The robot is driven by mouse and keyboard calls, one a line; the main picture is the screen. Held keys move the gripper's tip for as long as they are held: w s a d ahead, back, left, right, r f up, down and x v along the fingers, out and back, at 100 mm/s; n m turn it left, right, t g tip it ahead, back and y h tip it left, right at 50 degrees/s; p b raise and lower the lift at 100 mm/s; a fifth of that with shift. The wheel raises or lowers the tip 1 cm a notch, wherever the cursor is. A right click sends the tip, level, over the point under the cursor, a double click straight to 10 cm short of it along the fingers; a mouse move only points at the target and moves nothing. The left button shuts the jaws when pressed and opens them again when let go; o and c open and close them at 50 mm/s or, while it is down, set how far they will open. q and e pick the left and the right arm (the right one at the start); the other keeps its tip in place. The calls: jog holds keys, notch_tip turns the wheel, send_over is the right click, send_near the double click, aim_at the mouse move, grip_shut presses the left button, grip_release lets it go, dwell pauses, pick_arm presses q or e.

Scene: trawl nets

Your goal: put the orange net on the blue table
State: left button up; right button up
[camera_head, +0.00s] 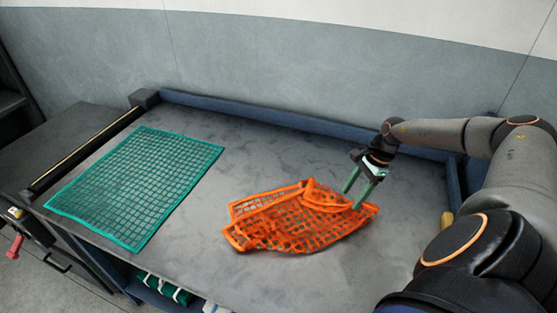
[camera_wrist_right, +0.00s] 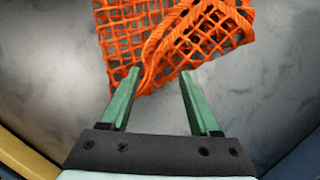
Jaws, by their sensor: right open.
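The orange net (camera_head: 300,222) lies crumpled and partly folded on the grey top of the blue-edged table (camera_head: 310,290). My right gripper (camera_head: 352,195) is open at the net's right end, with its green fingers pointing down toward it. In the right wrist view the two fingers (camera_wrist_right: 158,75) stand apart, with a bunched edge of the orange net (camera_wrist_right: 165,35) just ahead of and partly between their tips. I cannot tell whether they touch it. My left gripper is not in view.
A green net (camera_head: 140,185) lies flat on the table's left part. A raised blue rim (camera_head: 270,116) runs along the back, below a grey wall. A red-handled part (camera_head: 14,247) is at the far left. Bare tabletop surrounds the orange net.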

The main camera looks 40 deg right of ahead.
jog(key=p+v, duration=0.1)
jog(key=v, duration=0.1)
jog(key=shift+s+r, duration=0.15)
jog(key=shift+r, duration=0.1)
jog(key=p+v, duration=0.1)
jog(key=v, duration=0.6)
jog(key=shift+s, duration=0.45)
jog(key=shift+c, duration=0.7)
jog(key=shift+s+f, duration=0.25)
jog(key=shift+c, duration=0.9)
jog(key=s+a+f, duration=0.1)
jog(key=s+f, duration=0.1)
jog(key=s+a+f, duration=0.1)
jog(key=shift+s+a+f, duration=0.3)
jog(key=shift+f, duration=0.1)
jog(key=c, duration=0.6)
notch_tip(320, 180, down, 2)
jog(key=shift+a+f, duration=0.1)
grip_shut()
jog(key=shift+f, duration=0.4)
